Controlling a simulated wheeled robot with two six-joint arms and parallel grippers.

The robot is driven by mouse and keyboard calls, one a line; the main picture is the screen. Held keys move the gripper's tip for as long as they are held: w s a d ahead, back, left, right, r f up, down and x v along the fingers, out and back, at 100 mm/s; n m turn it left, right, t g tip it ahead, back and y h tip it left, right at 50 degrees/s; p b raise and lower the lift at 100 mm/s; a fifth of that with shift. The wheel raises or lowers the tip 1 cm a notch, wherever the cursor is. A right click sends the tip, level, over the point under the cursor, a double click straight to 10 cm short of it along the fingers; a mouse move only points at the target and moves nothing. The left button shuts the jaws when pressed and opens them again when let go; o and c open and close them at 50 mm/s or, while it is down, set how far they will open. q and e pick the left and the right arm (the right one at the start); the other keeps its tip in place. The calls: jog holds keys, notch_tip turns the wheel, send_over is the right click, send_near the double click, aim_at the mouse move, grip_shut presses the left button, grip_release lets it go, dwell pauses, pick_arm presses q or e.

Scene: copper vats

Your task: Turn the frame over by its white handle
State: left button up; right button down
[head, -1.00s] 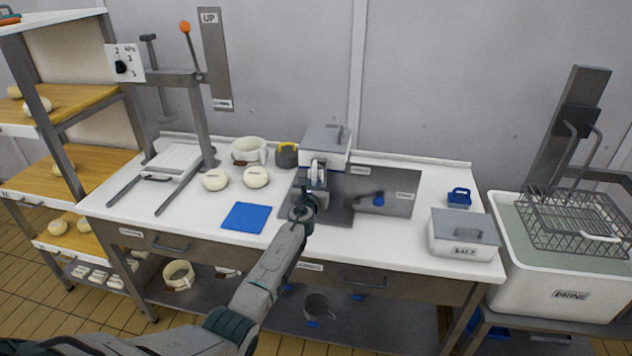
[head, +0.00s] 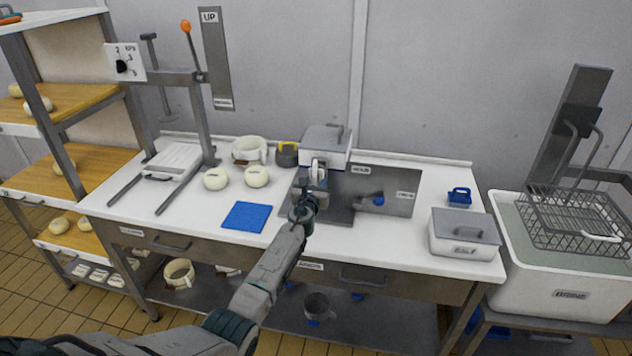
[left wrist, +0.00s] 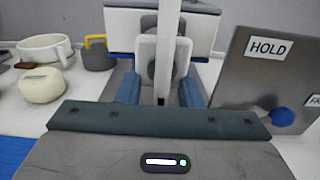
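The frame (head: 312,153) is a white block with a grey top, at the middle back of the table; in the left wrist view its white side (left wrist: 122,28) has a blue lower edge. Its white handle (head: 317,168) faces me and shows as an upright bar (left wrist: 168,50) in front of a rounded white plate. My left gripper (head: 312,190) is at the handle. In the left wrist view its two blue-grey fingers (left wrist: 160,92) stand apart, one on each side of the bar, with a gap showing. I cannot tell whether either touches. My right gripper is out of view.
A grey panel (head: 400,180) marked HOLD, with a blue knob (head: 378,200), stands right of the frame. Two pale cheeses (head: 256,177), a white pot (head: 248,150) and a blue cloth (head: 247,217) lie left. A lidded salt box (head: 463,242) stands at the right.

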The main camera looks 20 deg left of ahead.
pick_arm(q)
jog(key=p+v, duration=0.4)
jog(key=v, duration=0.6)
jog(key=shift+s, duration=0.3)
